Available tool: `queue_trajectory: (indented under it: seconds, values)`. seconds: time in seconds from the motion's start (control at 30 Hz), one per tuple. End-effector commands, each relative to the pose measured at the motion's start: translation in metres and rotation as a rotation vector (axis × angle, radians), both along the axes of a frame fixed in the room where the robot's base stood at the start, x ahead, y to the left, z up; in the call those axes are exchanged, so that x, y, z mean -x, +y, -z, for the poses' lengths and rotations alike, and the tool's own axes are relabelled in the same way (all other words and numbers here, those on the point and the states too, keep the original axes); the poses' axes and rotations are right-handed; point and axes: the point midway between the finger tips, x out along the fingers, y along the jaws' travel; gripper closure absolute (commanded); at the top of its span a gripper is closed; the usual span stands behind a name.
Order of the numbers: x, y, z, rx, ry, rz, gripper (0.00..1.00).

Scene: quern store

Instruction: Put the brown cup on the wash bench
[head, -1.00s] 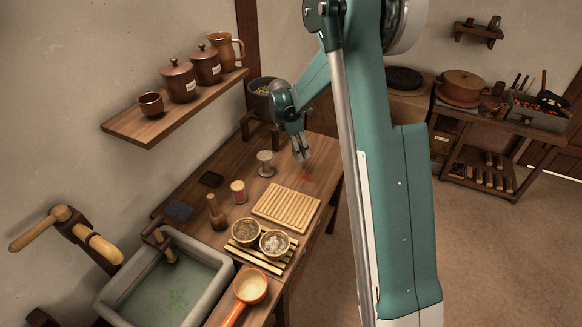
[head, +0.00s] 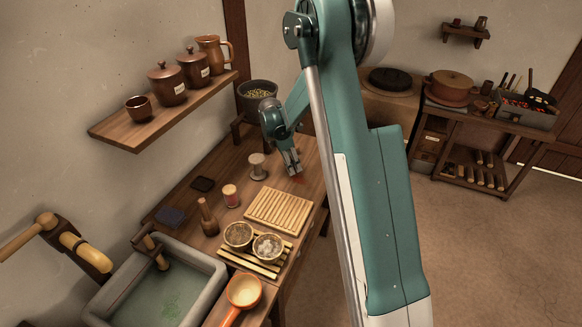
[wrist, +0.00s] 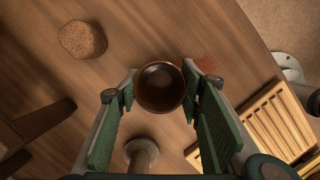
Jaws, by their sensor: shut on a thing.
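My gripper (head: 292,168) is low over the right far part of the wooden wash bench (head: 288,143). In the wrist view my gripper (wrist: 160,90) is shut on a round brown cup (wrist: 160,87), whose dark open mouth faces the camera. A faint red mark (head: 298,179) lies on the bench beside the fingertips. Another small brown cup (head: 138,108) stands on the wall shelf (head: 140,136).
A stone basin (head: 205,262) and an orange-handled pan (head: 243,291) are nearer.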

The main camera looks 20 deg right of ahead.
Motion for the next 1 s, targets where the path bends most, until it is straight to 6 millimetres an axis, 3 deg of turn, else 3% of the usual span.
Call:
queue_trajectory:
  seconds: [0.1,0.6,0.63,0.73,1.0]
  values:
    - [0.0001,0.0,0.0102,0.0,0.0,0.0,0.76]
    - [0.0002,-0.0001,0.0151,0.0,0.0,0.0,0.76]
    - [0.0001,0.0,0.0153,0.0,0.0,0.0,0.62]
    - [0.0002,0.0,0.0145,0.0,0.0,0.0,0.48]
    - [0.0001,0.0,0.0144,0.0,0.0,0.0,0.48]
